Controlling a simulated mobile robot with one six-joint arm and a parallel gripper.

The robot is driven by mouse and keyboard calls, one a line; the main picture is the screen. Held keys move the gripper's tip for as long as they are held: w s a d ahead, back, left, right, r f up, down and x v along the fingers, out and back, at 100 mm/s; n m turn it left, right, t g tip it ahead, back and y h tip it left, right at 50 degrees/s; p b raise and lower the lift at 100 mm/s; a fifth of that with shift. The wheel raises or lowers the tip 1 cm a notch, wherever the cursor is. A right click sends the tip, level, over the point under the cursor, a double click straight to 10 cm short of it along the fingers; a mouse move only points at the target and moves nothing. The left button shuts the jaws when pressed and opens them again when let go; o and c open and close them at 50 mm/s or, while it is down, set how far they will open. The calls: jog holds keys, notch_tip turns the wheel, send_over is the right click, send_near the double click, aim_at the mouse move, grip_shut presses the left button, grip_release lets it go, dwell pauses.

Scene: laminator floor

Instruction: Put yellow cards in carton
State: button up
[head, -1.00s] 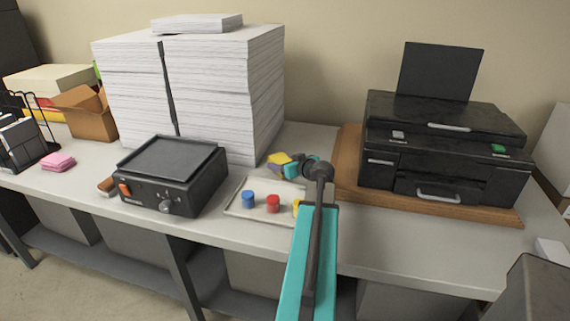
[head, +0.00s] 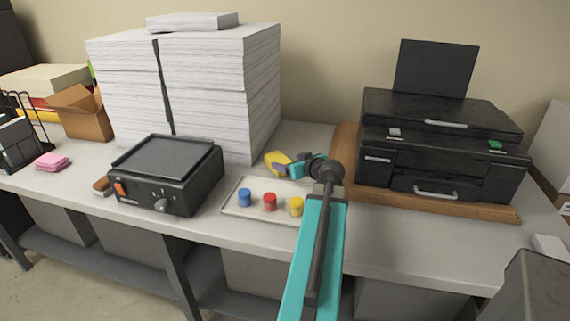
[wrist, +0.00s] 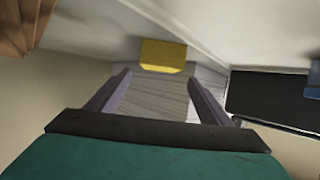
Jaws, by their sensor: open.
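The yellow cards (head: 275,161) form a small stack on the table, right of the tall paper stacks. They also show as a yellow block in the wrist view (wrist: 163,55), at the top centre. My gripper (head: 287,168) is just right of the cards in the head view, its jaws open. In the wrist view my gripper (wrist: 159,73) has its two fingers apart, with the cards just beyond and between the fingertips; I cannot tell if they touch. The open cardboard carton (head: 84,115) stands at the back left, its inside mostly hidden.
Tall paper stacks (head: 220,95) stand between cards and carton. A black laminator (head: 167,175) and pink notes (head: 52,161) are at the left. A tray (head: 234,209) with blue, red and yellow pieces lies in front. A black printer (head: 440,150) on a wooden board (head: 345,165) stands right.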

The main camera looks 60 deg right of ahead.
jog(key=v, duration=0.2)
jog(key=shift+s+a+r, duration=0.15)
jog(key=shift+s+a, duration=0.1)
jog(key=shift+s, duration=0.05)
jog(key=b+v, duration=0.2)
jog(key=b, duration=0.2)
jog(key=shift+s+a+r+b, duration=0.1)
jog(key=shift+s+a+b, duration=0.05)
jog(key=shift+s+b, duration=0.25)
jog(key=shift+r, duration=0.15)
jog(key=shift+a, duration=0.1)
